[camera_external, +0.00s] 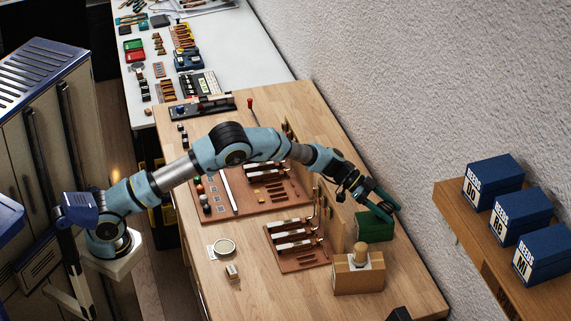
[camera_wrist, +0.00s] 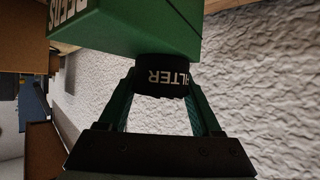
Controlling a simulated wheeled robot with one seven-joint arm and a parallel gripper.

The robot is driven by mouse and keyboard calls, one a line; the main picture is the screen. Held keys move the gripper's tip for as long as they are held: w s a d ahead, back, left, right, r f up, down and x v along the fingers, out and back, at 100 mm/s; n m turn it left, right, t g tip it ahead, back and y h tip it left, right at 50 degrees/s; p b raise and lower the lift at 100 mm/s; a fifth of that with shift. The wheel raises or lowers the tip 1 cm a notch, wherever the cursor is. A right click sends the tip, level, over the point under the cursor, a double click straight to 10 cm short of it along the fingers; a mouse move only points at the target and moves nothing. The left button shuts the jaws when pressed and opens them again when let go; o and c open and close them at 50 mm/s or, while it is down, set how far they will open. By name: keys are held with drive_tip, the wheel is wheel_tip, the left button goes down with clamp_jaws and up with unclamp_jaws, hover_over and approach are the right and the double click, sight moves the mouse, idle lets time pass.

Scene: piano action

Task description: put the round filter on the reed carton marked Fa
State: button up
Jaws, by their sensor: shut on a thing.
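My gripper (camera_wrist: 160,100) has green fingers and is shut on the round filter (camera_wrist: 163,80), a dark short cylinder with pale lettering that reads FILTER upside down. The filter is right against the green box (camera_wrist: 140,35); I cannot tell whether it still rests on it. In the external view my gripper (camera_external: 386,209) is just above the green box (camera_external: 374,232), and the filter cannot be made out there. Blue reed cartons marked Do (camera_external: 492,182), Re (camera_external: 520,215) and Mi (camera_external: 543,254) stand on the wooden shelf (camera_external: 447,192) at right. No carton marked Fa shows.
A cardboard box (camera_external: 352,282) with a round-topped item stands in front of the green box. A textured wall (camera_external: 400,110) rises behind the bench.

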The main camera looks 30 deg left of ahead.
sight(385, 206)
drive_tip(key=o, duration=1.3)
drive_tip(key=shift+f, duration=0.1)
drive_tip(key=shift+o, duration=0.2)
drive_tip(key=shift+a+r, duration=0.25)
drive_tip(key=shift+r, duration=0.05)
drive_tip(key=b+v, duration=0.1)
drive_tip(key=v, duration=0.2)
drive_tip(key=shift+f, duration=0.1)
drive_tip(key=r, duration=0.7)
drive_tip(key=shift+d+b, duration=0.2)
drive_tip(key=shift+b, duration=0.2)
